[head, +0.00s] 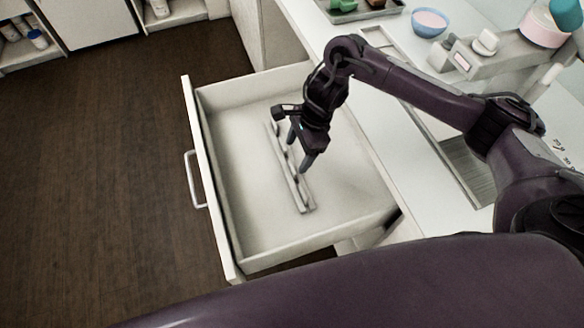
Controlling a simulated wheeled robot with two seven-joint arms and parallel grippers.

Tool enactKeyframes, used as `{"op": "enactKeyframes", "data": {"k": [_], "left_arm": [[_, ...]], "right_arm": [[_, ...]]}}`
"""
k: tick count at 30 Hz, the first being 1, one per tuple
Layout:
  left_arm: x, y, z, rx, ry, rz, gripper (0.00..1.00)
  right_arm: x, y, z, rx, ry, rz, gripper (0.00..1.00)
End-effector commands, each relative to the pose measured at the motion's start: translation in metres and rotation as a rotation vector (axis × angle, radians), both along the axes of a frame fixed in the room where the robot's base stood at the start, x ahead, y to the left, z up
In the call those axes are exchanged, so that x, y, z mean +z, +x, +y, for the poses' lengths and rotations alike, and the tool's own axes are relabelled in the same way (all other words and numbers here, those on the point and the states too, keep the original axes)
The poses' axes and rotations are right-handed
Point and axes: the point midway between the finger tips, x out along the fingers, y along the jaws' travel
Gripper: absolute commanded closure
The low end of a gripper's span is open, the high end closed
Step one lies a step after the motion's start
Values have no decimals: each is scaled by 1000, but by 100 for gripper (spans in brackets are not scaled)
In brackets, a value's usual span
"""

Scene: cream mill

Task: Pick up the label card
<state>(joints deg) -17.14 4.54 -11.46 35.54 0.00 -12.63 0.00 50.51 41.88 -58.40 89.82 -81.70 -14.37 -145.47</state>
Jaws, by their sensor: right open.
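An open drawer (209,150) of a white cabinet holds a long, narrow pale strip (302,196) that lies on its floor. It looks like a rail or holder with a few dark spots along it. I cannot tell whether the label card is on this strip, as my gripper covers part of it. My right gripper (299,151) is inside the drawer area, pointing down over the strip, with its two dark fingers apart. I see nothing held between them, and cannot tell whether they touch the strip. My left gripper is not in view.
The drawer walls stand around my right gripper, with bare floor in the drawer on both sides of the strip. The white counter (392,150) at right carries a blue bowl (430,22) and a grey device (470,60). Dark wooden floor (100,180) is clear at left.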

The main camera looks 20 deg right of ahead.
Motion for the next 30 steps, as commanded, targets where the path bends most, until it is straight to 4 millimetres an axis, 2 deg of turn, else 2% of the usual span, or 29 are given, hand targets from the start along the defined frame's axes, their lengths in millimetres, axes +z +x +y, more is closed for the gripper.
{"op": "enactKeyframes", "data": {"k": [4,9,18,28,30], "left_arm": [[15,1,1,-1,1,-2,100],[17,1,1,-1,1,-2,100],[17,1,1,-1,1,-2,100],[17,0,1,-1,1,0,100],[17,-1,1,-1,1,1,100]], "right_arm": [[-18,-8,7,0,-1,6,29],[-39,-7,13,-1,0,3,29],[-45,-7,14,1,-1,0,30],[-44,-7,14,0,-1,0,74],[-44,-7,14,0,-1,-1,77]]}}
